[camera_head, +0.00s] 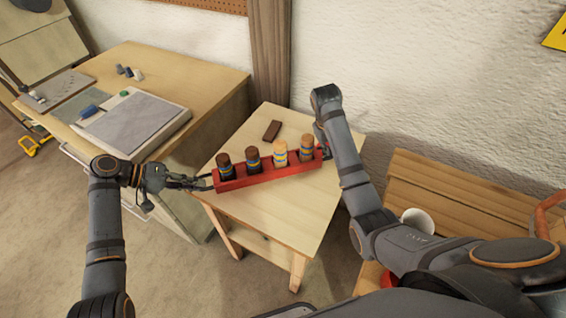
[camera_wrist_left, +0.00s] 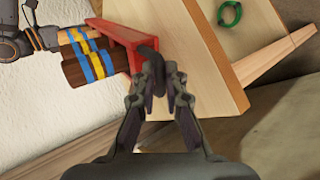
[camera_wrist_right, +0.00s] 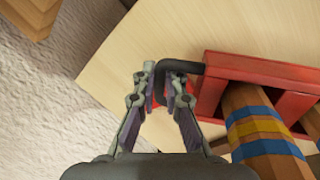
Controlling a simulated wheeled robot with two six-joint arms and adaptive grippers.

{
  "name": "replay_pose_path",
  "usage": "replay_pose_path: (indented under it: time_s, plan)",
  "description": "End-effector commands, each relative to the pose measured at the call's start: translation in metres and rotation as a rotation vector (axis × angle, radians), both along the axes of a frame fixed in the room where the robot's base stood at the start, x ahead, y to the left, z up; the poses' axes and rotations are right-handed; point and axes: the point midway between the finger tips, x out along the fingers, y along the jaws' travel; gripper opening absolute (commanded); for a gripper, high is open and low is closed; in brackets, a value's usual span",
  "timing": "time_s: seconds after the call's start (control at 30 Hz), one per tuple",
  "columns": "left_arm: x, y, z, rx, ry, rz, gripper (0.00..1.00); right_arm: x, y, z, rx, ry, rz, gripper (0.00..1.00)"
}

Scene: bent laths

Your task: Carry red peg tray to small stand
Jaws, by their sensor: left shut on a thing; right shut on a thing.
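The red peg tray (camera_head: 268,175) is over the top of the small stand (camera_head: 285,217). I cannot tell whether it touches the stand. It holds several upright pegs with blue and yellow bands, dark brown at left and lighter at right. My left gripper (camera_head: 208,183) is shut on the tray's left dark handle, which shows in the left wrist view (camera_wrist_left: 150,58). My right gripper (camera_head: 322,149) is at the tray's right end. In the right wrist view it is shut on the other dark handle (camera_wrist_right: 182,66).
A dark brown block (camera_head: 272,131) lies on the stand behind the tray. A wooden desk (camera_head: 200,75) with a grey panel (camera_head: 135,124) stands at left. A wooden bench (camera_head: 440,185) with a white cup (camera_head: 419,219) is at right. A green ring (camera_wrist_left: 230,14) shows in the left wrist view.

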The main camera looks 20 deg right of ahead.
Motion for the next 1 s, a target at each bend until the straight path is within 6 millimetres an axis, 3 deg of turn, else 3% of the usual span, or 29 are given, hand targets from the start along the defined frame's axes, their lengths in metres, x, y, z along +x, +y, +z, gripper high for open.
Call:
replay_pose_path:
  time_s: [0.33,0.83,0.87,1.0]
  plan:
    - [0.000,0.004,-0.010,0.012,-0.001,0.002,0.00,0.000,-0.006,-0.008,-0.015,-0.001,-0.006,0.00]
    - [0.000,0.004,-0.054,0.012,-0.001,0.002,0.00,0.000,-0.006,-0.051,-0.015,-0.002,-0.006,0.00]
    - [0.000,0.004,-0.050,0.012,0.000,0.003,0.13,0.000,-0.006,-0.048,-0.015,-0.001,-0.005,0.13]
    - [0.000,0.004,-0.048,0.010,0.002,0.003,0.32,0.000,-0.004,-0.046,-0.012,0.000,-0.004,0.32]
